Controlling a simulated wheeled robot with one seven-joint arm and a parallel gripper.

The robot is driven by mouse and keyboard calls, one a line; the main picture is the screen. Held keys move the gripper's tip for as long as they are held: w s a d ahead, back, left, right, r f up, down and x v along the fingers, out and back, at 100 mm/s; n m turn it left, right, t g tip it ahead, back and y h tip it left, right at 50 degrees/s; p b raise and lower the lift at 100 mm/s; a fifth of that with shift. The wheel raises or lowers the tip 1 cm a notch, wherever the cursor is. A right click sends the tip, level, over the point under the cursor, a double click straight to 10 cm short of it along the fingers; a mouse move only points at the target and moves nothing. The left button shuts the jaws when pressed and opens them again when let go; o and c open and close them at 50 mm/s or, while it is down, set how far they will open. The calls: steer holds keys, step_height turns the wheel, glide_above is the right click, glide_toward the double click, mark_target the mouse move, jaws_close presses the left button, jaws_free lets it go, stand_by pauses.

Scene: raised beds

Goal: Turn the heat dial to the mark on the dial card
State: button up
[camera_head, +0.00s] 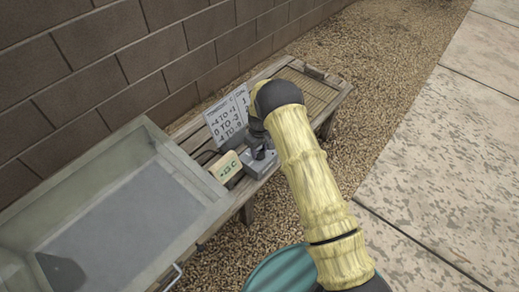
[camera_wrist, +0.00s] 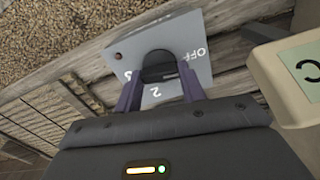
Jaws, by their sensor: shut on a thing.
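The heat dial is a dark round knob (camera_wrist: 158,66) on a grey box (camera_wrist: 192,32). White marks OFF, 2 and a partly covered figure show around it in the wrist view. My gripper (camera_wrist: 160,82) is shut on the knob, one finger on each side. In the head view the grey box (camera_head: 262,166) sits on the wooden bench under my gripper (camera_head: 257,146). The white dial card (camera_head: 225,118) stands behind it, with rows of temperature ranges and figures. The knob's exact pointing is hidden by the fingers.
A cream display block (camera_head: 226,167) with a reading ending in C stands left of the box, and close by at right in the wrist view (camera_wrist: 285,75). A grey-framed bed (camera_head: 185,165) is at left. A slatted mat (camera_head: 302,93) lies on the bench's far end.

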mark_target(260, 151)
steer(key=m, duration=0.5)
steer(key=shift+w, duration=0.1)
steer(key=m, duration=0.5)
steer(key=shift+p, duration=0.4)
steer(key=o, duration=1)
step_height(260, 151, up, 18)
steer(key=shift+f+p, duration=0.25)
steer(key=shift+p, duration=0.55)
